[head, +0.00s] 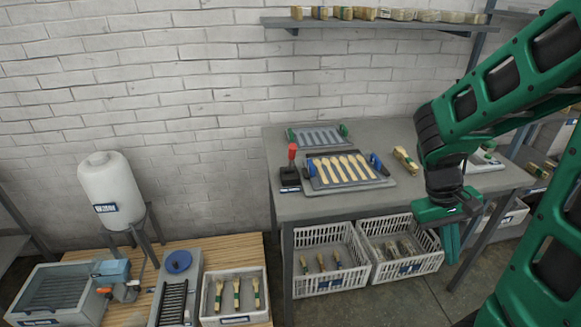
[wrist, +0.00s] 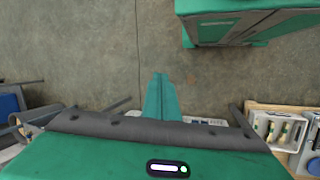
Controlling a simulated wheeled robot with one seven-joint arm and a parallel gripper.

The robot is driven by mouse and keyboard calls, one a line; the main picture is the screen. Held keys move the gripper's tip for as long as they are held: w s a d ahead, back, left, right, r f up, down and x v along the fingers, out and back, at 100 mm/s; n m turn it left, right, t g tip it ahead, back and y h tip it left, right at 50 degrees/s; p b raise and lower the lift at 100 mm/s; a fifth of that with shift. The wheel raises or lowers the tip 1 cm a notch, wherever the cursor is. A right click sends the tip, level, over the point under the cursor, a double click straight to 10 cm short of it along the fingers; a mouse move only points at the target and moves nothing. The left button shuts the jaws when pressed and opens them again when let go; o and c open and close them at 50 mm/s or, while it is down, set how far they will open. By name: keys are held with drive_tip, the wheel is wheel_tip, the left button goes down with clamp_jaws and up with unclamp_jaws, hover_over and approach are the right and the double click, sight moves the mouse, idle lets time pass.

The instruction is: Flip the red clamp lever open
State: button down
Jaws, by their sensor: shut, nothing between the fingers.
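The red clamp lever (head: 292,153) stands upright at the left of the grey table, on a small dark base (head: 290,178) with a label. Right beside it is a press tray (head: 372,183) holding several wooden spoons (head: 341,168), with blue clamps at its sides. My gripper (head: 449,248) hangs in front of the table's front edge at the right, well away from the lever, pointing down. Its green fingers are together and empty. In the wrist view my gripper (wrist: 158,96) is over bare floor; the lever is not visible there.
A second ribbed tray (head: 318,136) lies behind the spoons, and a bundle of wooden pieces (head: 405,160) lies to their right. White crates (head: 330,247) sit under the grey table (head: 310,208). A wooden bench (head: 240,249) with a white tank (head: 110,190) stands left.

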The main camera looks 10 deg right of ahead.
sight(290, 155)
drive_tip(key=w+a+f+n+t+h, duration=0.2)
drive_tip(key=w+a+n+t+h, duration=0.15)
drive_tip(key=w+n+h, duration=0.4)
drive_tip(key=w+a+f+n+t+h, duration=0.25)
drive_tip(key=w+n+t+h, duration=0.25)
drive_tip(key=w+n, duration=0.4)
drive_tip(key=w+a+n+t+y, duration=0.2)
drive_tip(key=a+n+t, duration=0.3)
drive_tip(key=a, duration=0.4)
drive_tip(key=w+a+r+n+t+y, duration=0.1)
drive_tip(key=w+a+n+t+y, duration=0.1)
drive_tip(key=a+n+t+y, duration=0.3)
drive_tip(key=w+a+n+t+y, duration=0.2)
drive_tip(key=a+n+t+y, duration=0.2)
drive_tip(key=a, duration=0.9)
drive_tip(key=n+t, duration=0.3)
drive_tip(key=n, duration=0.1)
drive_tip(key=shift+r, duration=0.3)
drive_tip(key=shift+w, duration=0.15)
drive_tip(key=x, duration=1.4)
drive_tip(key=shift+a+r, duration=0.1)
drive_tip(key=shift+a, duration=0.05)
